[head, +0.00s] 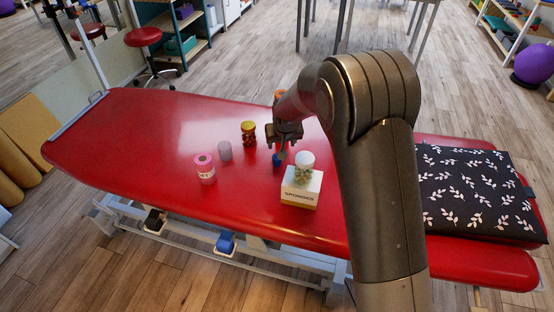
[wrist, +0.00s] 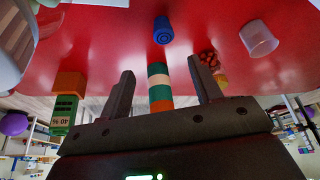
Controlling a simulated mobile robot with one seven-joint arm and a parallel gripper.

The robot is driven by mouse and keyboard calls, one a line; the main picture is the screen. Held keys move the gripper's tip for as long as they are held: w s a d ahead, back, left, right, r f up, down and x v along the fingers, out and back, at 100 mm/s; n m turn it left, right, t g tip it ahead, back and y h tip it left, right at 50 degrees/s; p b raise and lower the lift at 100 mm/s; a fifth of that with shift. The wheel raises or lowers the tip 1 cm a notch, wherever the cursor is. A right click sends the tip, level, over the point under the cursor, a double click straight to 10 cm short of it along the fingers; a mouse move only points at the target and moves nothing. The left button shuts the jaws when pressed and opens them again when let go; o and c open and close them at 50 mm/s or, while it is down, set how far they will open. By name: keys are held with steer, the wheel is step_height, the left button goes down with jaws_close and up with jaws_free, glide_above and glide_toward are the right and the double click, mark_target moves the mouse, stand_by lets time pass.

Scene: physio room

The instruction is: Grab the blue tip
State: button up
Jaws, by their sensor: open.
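The blue tip (head: 277,160) is a small blue cylinder on the red treatment table (head: 130,130), just left of the sponges box. In the wrist view the blue tip (wrist: 162,30) shows whole, beyond my fingertips and roughly centred between them. My gripper (head: 283,146) is open, above and close to the tip in the head view and partly covering it. In the wrist view my gripper (wrist: 160,70) has its two dark fingers spread, apart from the tip. A green, white and orange banded object (wrist: 159,85) shows between the fingers; whether they touch it cannot be told.
A sponges box (head: 301,190) with a white-lidded jar (head: 304,165) on it stands close right. A pink roll (head: 205,170), a translucent cup (head: 225,151) and a yellow-lidded jar (head: 248,133) stand left. The table's left end is clear.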

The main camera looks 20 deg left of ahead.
steer(key=a+f, duration=0.1)
steer(key=f, duration=0.1)
glide_above(277, 160)
step_height(277, 160, down, 4)
steer(key=shift+s+d+f, duration=0.1)
steer(key=shift+f, duration=0.15)
steer(key=shift+x, duration=2.7)
steer(key=shift+s+d, duration=0.1)
steer(key=shift+d, duration=0.05)
steer(key=shift+c, duration=0.4)
steer(key=c, duration=1)
steer(key=shift+o, duration=0.2)
